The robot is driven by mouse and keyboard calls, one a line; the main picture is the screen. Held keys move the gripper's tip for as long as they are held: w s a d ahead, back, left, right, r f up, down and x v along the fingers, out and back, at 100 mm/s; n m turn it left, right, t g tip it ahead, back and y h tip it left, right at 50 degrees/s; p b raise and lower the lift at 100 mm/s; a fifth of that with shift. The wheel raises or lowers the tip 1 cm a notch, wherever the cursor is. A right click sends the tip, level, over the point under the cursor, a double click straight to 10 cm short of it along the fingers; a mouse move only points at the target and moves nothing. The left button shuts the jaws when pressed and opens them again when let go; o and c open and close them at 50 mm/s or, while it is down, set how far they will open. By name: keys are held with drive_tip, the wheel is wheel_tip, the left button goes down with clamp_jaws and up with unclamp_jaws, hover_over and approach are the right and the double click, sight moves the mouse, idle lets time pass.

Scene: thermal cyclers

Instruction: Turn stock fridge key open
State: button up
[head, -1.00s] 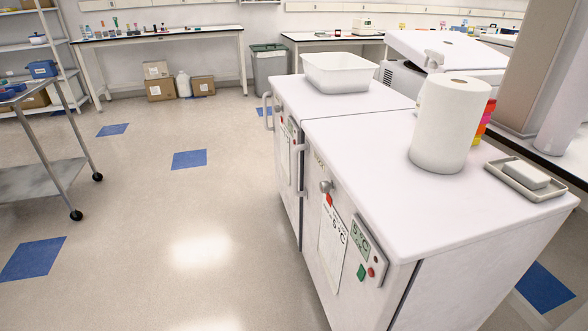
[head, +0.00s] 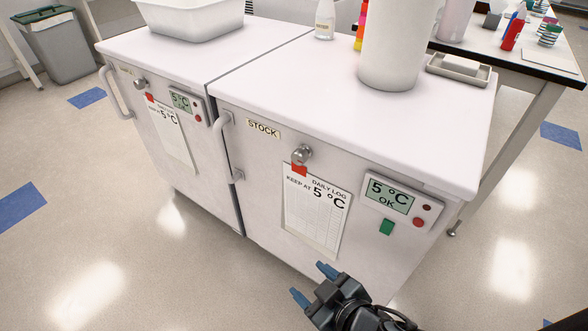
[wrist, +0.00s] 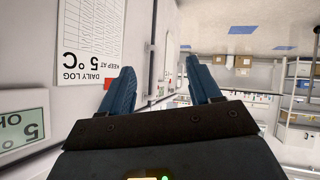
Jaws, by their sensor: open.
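The stock fridge (head: 268,185) is the nearer white under-counter unit, with a "STOCK" label (head: 263,129) on its closed door. Its round metal key knob (head: 301,154) sits in the upper middle of the door, above a red tag. A bar handle (head: 230,145) is on the door's left edge. My gripper (head: 313,281) is open and empty, low in front of the door and below the knob, apart from it. In the wrist view, its blue fingers (wrist: 160,90) are spread beside the door, with the daily log sheet (wrist: 93,40) at left. The knob is not clear there.
A second fridge (head: 160,110) stands to the left, with its own knob and handle. The fridge top holds a paper towel roll (head: 395,45) and a soap dish (head: 458,70). A white tub (head: 192,18) stands on the left unit. The floor in front is free.

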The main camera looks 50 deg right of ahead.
drive_tip(key=w+d+f+m+h+b, duration=0.2)
drive_tip(key=w+d+h, duration=0.1)
drive_tip(key=w, duration=0.2)
drive_tip(key=m+g+h+b, duration=0.7)
drive_tip(key=m+g+h, duration=0.35)
drive_tip(key=m, duration=0.45)
approach(296, 159)
drive_tip(key=d, duration=0.2)
drive_tip(key=shift+n+t+h, duration=0.25)
drive_tip(key=shift+n+t, duration=0.05)
drive_tip(key=shift+t, duration=0.05)
drive_tip(key=d, duration=0.7)
drive_tip(key=shift+s+d+f, duration=0.15)
drive_tip(key=shift+d+f, duration=0.1)
drive_tip(key=c, duration=1)
